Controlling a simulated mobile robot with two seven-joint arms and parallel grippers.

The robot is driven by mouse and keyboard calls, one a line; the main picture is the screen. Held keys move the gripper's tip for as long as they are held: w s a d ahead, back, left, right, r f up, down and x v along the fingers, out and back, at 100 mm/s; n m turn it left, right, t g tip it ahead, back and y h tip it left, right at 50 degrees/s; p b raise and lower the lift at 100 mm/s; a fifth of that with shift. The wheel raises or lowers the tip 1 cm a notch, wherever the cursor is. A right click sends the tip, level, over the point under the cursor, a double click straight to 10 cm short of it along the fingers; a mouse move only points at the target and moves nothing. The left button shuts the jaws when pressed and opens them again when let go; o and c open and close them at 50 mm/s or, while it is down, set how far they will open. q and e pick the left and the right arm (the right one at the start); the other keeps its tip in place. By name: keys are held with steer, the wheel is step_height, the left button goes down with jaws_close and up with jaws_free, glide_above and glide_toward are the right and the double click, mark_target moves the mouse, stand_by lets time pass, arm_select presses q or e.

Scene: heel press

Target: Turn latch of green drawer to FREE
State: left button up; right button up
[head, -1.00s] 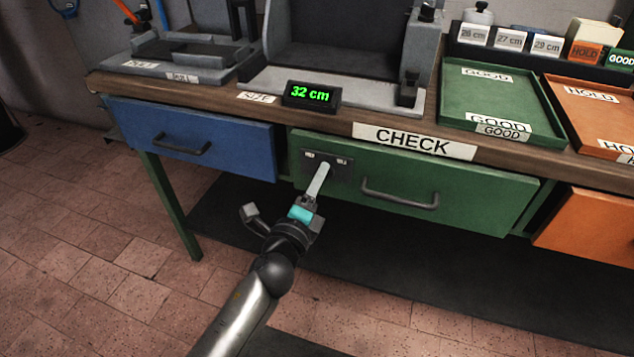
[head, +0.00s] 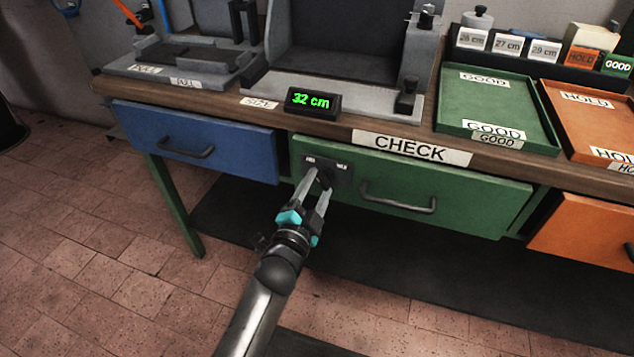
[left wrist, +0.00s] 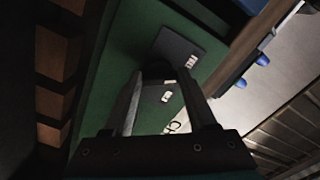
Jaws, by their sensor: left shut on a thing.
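The green drawer (head: 470,200) is closed under the bench, below the CHECK label. A dark latch plate (head: 342,174) sits at the left of its front, with two small pale labels along its top that are hard to read. My left gripper (head: 321,181) is at the plate, its two fingers shut on the dark latch knob (left wrist: 158,72). The fingers cover most of the knob, so I cannot tell which label it points at. In the left wrist view the plate (left wrist: 178,45) lies just beyond the fingertips. My right gripper is not in view.
The drawer's bar handle (head: 398,200) is right of the latch. A blue drawer (head: 230,150) is to the left and an orange drawer (head: 585,232) to the right. A display reading 32 cm (head: 313,101) and a green GOOD tray (head: 485,100) stand on the bench above.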

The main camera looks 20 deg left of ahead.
arm_select(q)
steer(key=shift+n+p, duration=0.5)
steer(key=shift+n, duration=0.7)
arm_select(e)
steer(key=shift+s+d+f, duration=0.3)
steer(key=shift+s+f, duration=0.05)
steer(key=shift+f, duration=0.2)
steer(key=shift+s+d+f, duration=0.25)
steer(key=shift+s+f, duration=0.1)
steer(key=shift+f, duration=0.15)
arm_select(q)
steer(key=o, duration=1.4)
steer(key=shift+c, duration=0.2)
